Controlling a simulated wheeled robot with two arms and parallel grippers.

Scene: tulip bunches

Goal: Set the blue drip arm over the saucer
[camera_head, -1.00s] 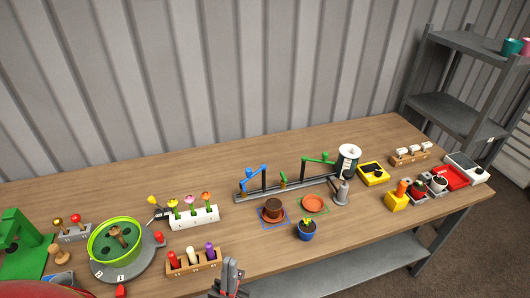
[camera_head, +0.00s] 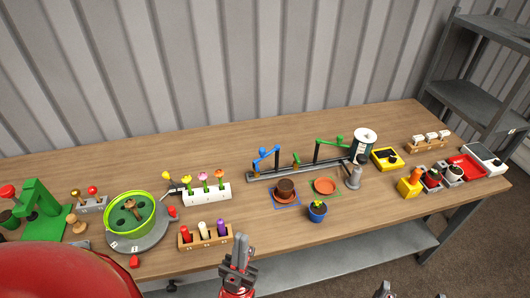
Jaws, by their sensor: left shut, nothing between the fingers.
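The blue drip arm (camera_head: 266,156) stands on the left part of a grey rail (camera_head: 300,171) at the back of the table. It points sideways over the rail, not over the saucer. The orange saucer (camera_head: 325,186) lies in front of the rail, inside a green outline, with nothing on it. My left gripper (camera_head: 240,240) is shut and empty at the table's front edge, well left of and nearer than the saucer. Part of my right gripper (camera_head: 384,289) shows at the bottom edge; its jaws are mostly cut off.
A green drip arm (camera_head: 331,145) is on the rail's right part. A brown pot (camera_head: 286,189) on a blue-outlined square, a blue pot (camera_head: 317,211) and a grey cone (camera_head: 354,178) stand close to the saucer. A block of bottles (camera_head: 205,237) is left of my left gripper.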

